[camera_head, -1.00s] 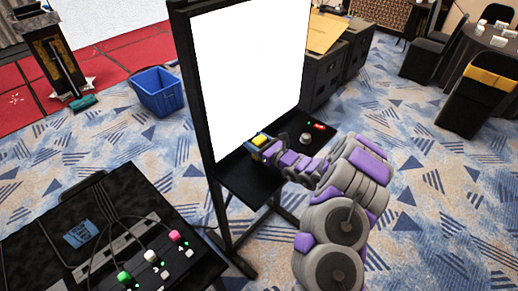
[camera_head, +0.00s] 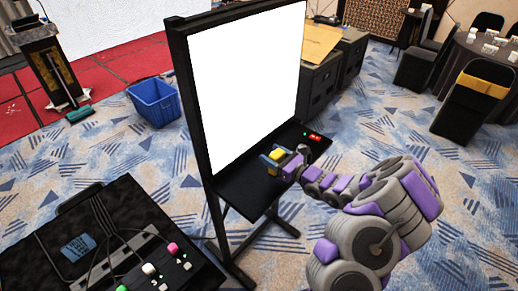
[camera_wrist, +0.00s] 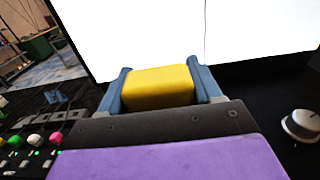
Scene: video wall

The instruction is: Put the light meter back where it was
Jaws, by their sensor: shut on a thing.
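A yellow block-shaped thing, apparently the light meter (camera_wrist: 158,87), is between the two blue-grey fingers of my gripper (camera_wrist: 166,90) in the wrist view. My gripper is shut on it. In the head view the yellow thing (camera_head: 277,154) and my gripper (camera_head: 276,160) are over the black shelf (camera_head: 240,188) in front of the white screen (camera_head: 248,75). I cannot tell whether the yellow thing touches the shelf. Its underside is hidden.
A grey knob (camera_wrist: 304,124) is on the shelf to the right of my gripper. A red-lit device (camera_head: 314,137) is at the shelf's far end. A black table (camera_head: 95,235) with cables and coloured buttons stands lower left. The shelf's left part is bare.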

